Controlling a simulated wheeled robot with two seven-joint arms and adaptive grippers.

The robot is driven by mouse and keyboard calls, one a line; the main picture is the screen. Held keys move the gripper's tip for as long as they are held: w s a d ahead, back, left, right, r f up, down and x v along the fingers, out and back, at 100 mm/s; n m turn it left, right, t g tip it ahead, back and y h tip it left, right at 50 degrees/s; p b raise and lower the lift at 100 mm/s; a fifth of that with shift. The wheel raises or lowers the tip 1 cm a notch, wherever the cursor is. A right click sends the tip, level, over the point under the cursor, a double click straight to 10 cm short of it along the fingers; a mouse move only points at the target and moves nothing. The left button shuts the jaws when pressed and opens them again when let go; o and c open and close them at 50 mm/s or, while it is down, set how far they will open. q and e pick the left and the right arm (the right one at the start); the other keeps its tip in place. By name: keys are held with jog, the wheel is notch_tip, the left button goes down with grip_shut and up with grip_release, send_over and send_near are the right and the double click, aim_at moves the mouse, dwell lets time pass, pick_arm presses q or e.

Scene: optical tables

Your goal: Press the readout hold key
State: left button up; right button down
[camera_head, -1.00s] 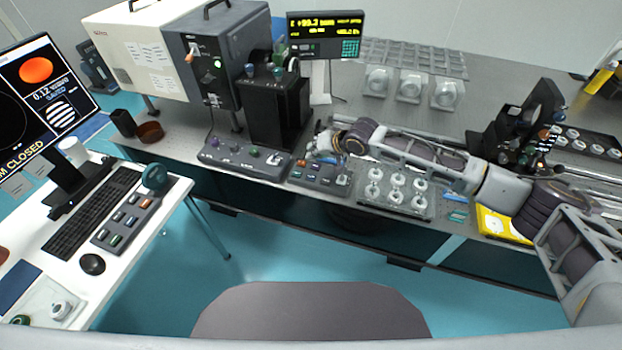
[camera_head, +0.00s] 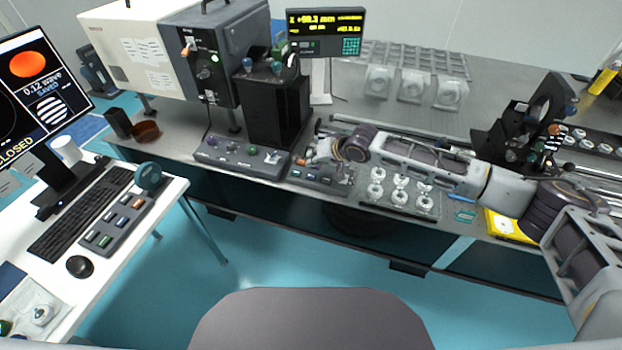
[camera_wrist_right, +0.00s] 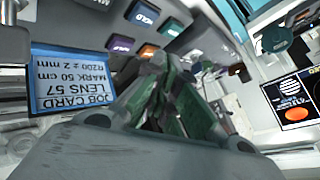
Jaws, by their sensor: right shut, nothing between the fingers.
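In the head view the key box (camera_head: 318,187) stands at the bench's front edge. My right gripper (camera_head: 316,152) is above it, shut and empty. In the wrist view its fingertips (camera_wrist_right: 158,62) are close to the orange key; contact cannot be told. My left gripper is out of view.
The readout display (camera_head: 325,33) stands behind on a post. A second control box (camera_head: 240,158) is left of the key box, and a tray of lens mounts (camera_head: 398,205) right of it. A job card (camera_wrist_right: 85,85) lies near the gripper.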

aim_at(311, 176)
notch_tip(311, 176, down, 2)
jog(key=shift+f+b, duration=0.35)
jog(key=shift+f, duration=0.15)
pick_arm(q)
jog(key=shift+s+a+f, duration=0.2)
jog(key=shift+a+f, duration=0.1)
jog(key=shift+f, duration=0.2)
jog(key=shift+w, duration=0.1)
